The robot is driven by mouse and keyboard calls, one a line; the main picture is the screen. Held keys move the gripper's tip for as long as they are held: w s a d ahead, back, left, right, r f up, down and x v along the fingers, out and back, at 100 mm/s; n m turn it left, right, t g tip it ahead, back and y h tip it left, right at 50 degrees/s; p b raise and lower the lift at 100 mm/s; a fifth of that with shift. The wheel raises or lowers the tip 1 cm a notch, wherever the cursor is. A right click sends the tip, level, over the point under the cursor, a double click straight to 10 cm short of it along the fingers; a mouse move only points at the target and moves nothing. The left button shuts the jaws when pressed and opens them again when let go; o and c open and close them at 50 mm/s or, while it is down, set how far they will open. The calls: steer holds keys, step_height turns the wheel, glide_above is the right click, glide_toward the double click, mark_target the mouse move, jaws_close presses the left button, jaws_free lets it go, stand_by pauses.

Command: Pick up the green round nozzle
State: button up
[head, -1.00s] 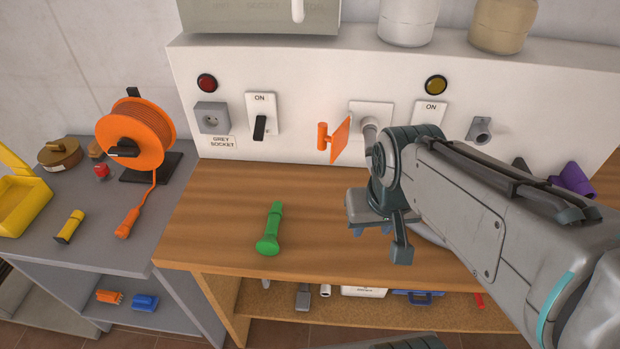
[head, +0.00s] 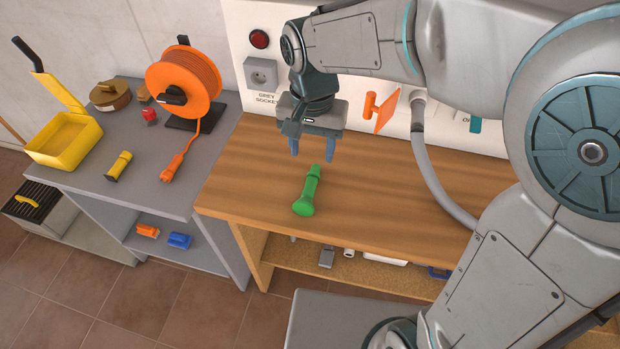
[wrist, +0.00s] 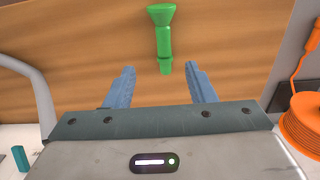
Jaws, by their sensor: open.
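The green round nozzle (head: 308,190) lies on the wooden bench top (head: 390,215), its wide flared end towards the front edge and its narrow end towards the wall. My gripper (head: 312,153) points down above the bench, just behind the nozzle's narrow end in the head view. Its two blue fingers are apart with nothing between them. In the wrist view the nozzle (wrist: 162,38) is beyond the fingertips of my gripper (wrist: 162,72), with its narrow end towards the gap between them.
The grey table at left holds an orange cable reel (head: 184,82), a yellow nozzle (head: 118,165) and a yellow tray (head: 64,140). An orange-handled valve (head: 380,110) and a grey hose (head: 432,165) stand near the wall. The bench around the green nozzle is clear.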

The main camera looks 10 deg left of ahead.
glide_above(309, 188)
steer(key=f, duration=0.8)
steer(key=shift+d, duration=0.3)
steer(key=shift+a+f+p, duration=0.2)
steer(key=shift+f, duration=1.15)
steer(key=shift+a+f+p, duration=0.15)
steer(key=shift+f+p, duration=0.05)
steer(key=shift+f, duration=1.15)
jaws_close()
